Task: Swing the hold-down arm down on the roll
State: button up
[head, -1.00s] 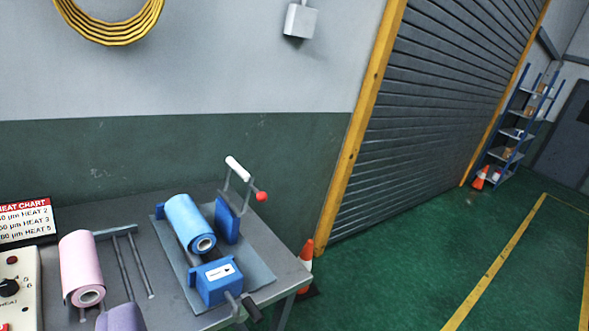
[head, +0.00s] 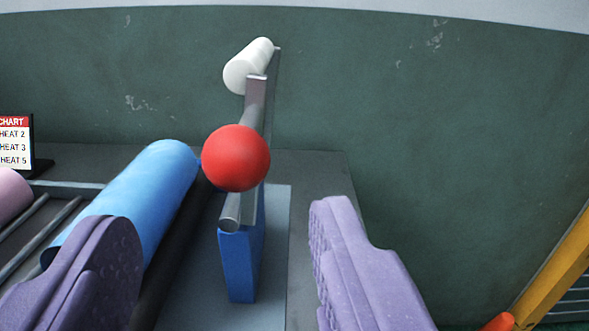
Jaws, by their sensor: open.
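The hold-down arm (head: 254,98) stands raised on a blue bracket (head: 240,262). It carries a white roller (head: 249,66) at its top end and a red ball knob (head: 236,158) facing me. The blue roll (head: 138,200) lies to the left of the bracket, and the white roller is up clear of it. My gripper (head: 228,250) is open, with one purple finger at the lower left and one at the lower right. The knob appears between the fingers but farther up in the picture, with nothing held. The left finger hides the near end of the roll.
A pink roll (head: 12,194) and metal rods (head: 45,232) lie at the left. A heat chart sign (head: 16,142) stands behind them. The green wall (head: 420,120) is behind the bench.

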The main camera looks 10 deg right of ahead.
aim_at(234, 176)
jog(key=shift+d+f, duration=0.15)
jog(key=shift+d, duration=0.1)
jog(key=shift+w, duration=0.4)
jog(key=w+b, duration=0.1)
jog(key=w, duration=0.6)
jog(key=shift+d+b, duration=0.2)
jog(key=shift+b, duration=0.15)
grip_shut()
